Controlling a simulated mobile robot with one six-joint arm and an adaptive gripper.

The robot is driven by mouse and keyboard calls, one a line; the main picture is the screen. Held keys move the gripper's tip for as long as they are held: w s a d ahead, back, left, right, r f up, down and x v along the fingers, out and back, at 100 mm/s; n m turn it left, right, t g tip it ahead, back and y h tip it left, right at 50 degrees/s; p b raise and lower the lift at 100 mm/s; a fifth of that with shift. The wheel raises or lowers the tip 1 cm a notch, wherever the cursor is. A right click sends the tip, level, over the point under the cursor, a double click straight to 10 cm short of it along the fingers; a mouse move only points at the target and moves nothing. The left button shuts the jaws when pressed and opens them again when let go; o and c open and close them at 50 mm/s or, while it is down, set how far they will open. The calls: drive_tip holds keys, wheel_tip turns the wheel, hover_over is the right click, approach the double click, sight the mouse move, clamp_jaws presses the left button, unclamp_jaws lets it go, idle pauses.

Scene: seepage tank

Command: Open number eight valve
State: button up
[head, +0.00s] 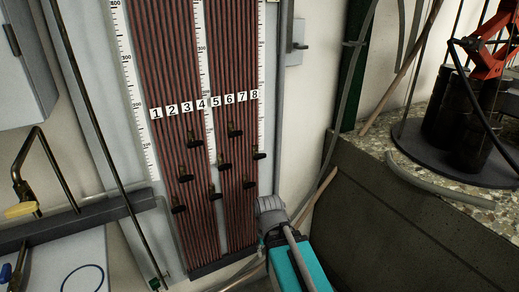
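A tall board of dark red vertical tubes (182,60) stands against the wall, with number labels 1 to 8 across it. Label 8 (255,95) is at the right end. Small valves with black handles sit below the labels at staggered heights. The number eight valve (259,155) appears to be the rightmost one, at mid height, its black handle lying about level. No gripper fingers show.
A concrete tank wall (400,220) with gravel on top fills the right side, holding black cylinders (468,115) and a red frame. A grey rail (75,220) and a bent metal rod are at left. A small grey wall box (295,45) stands right of the board.

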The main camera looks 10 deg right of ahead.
wheel_tip(320, 180, up, 12)
drive_tip(key=p, duration=1)
drive_tip(key=shift+p, duration=0.4)
